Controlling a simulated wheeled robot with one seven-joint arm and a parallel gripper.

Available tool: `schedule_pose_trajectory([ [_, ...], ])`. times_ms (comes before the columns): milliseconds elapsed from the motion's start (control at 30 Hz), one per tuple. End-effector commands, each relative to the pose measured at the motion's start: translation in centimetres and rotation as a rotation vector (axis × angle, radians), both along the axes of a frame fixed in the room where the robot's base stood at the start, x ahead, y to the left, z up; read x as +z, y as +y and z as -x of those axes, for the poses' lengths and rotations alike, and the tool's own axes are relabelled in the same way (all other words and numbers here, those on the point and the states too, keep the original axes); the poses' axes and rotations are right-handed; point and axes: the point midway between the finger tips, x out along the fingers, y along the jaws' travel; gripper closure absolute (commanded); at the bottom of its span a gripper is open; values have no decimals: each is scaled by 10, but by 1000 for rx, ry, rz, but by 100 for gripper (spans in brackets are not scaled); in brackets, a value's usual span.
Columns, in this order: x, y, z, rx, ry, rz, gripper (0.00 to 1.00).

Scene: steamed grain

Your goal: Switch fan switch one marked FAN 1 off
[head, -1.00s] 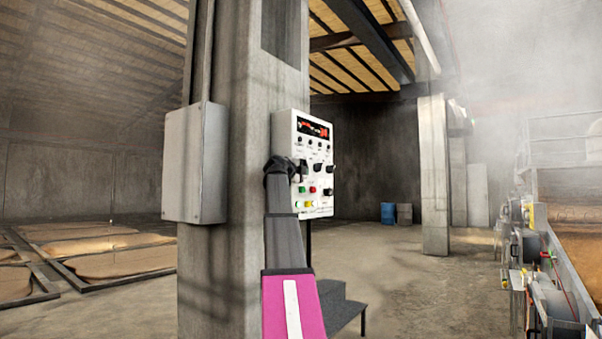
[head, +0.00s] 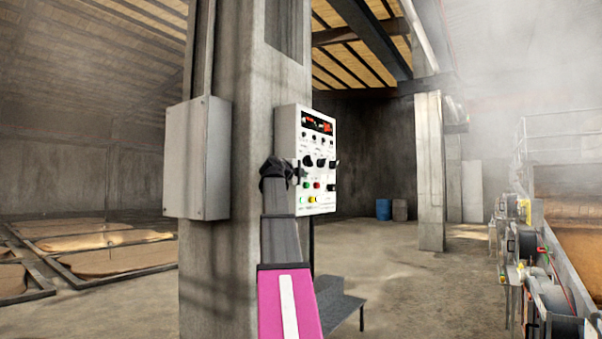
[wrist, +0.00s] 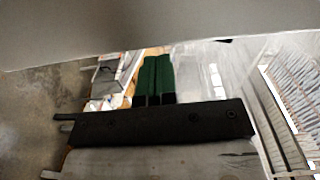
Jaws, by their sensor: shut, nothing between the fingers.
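The white control panel (head: 325,201) is mounted on the right side of the concrete column in the head view. It has a dark display with red digits, a row of small knobs, larger black knobs (head: 321,163), and green, red and yellow buttons. The labels are too small to read, so I cannot tell which switch is FAN 1. My gripper (head: 299,173) is at the panel's left edge, just below and left of the leftmost black knob (head: 308,161). I cannot tell whether it touches. In the wrist view its green fingers (wrist: 153,78) are together and empty.
The concrete column (head: 256,100) stands close beside my arm, with a grey box (head: 197,160) on it. A dark step-like stand (head: 338,303) is below the panel. Machinery (head: 550,290) lines the right side. Open floor (head: 420,290) lies between.

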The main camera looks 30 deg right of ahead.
Motion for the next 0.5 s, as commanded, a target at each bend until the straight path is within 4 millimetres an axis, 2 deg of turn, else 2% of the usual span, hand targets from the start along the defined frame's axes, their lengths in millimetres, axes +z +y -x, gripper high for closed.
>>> schedule_pose_trajectory([
  [500, -38, 68, 30, -1, 1, 0, 100],
])
